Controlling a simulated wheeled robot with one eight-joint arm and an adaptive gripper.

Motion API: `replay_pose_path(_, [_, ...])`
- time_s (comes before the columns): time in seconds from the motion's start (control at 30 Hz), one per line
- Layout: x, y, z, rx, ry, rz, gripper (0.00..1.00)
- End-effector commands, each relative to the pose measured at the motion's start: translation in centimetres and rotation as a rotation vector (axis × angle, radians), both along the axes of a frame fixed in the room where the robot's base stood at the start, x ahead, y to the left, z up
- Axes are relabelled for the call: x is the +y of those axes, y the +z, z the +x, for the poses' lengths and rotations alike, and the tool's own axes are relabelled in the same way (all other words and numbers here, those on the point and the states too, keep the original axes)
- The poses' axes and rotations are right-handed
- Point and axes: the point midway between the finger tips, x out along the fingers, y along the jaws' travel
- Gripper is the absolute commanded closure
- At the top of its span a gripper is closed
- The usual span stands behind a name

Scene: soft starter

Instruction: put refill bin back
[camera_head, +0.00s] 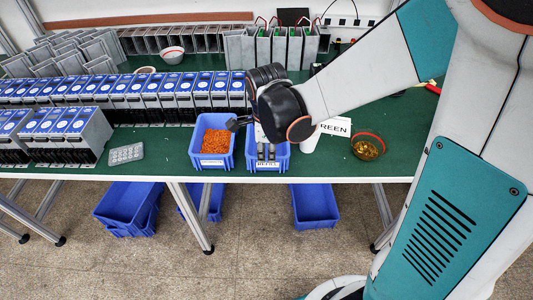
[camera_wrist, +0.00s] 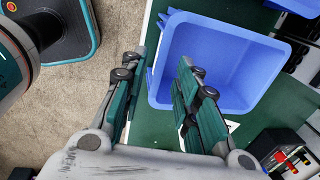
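The bin with the label that seems to read REFILL (camera_head: 281,163) stands near the table's front edge and is partly hidden by my arm. My gripper (camera_head: 266,153) points down at its front side. In the wrist view, a blue bin (camera_wrist: 225,55) looks empty. There my gripper (camera_wrist: 160,72) is open, with its fingers apart and nothing between them that I can see held. One finger overlaps the bin's inside and the other lies beyond its front wall. I cannot tell whether they touch it.
A blue bin of orange pieces (camera_head: 216,141) stands close on the left. A bowl of small yellowish parts (camera_head: 368,146) and a sign ending in REEN (camera_head: 337,128) are on the right. Blue-topped units (camera_head: 130,92) line the left. Blue bins (camera_head: 314,205) sit under the table.

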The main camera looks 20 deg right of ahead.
Motion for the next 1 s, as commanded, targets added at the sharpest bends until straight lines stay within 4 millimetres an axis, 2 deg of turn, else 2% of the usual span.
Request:
replay_pose_path(0.03, [0.1,1.3,-0.2,0.000,0.000,0.000,0.71])
replay_pose_path(0.2, [0.2,3.7,-0.6,0.000,0.000,0.000,0.71])
replay_pose_path(0.47, [0.1,5.6,-1.3,-0.012,0.053,-0.005,0.71])
replay_pose_path(0.67, [-0.8,8.8,-3.5,-0.080,0.381,-0.057,0.71])
replay_pose_path(0.8, [-1.5,11.2,-5.6,-0.145,0.687,-0.134,0.71])
replay_pose_path(1.0, [-2.3,13.8,-8.8,-0.224,1.108,-0.295,0.71])
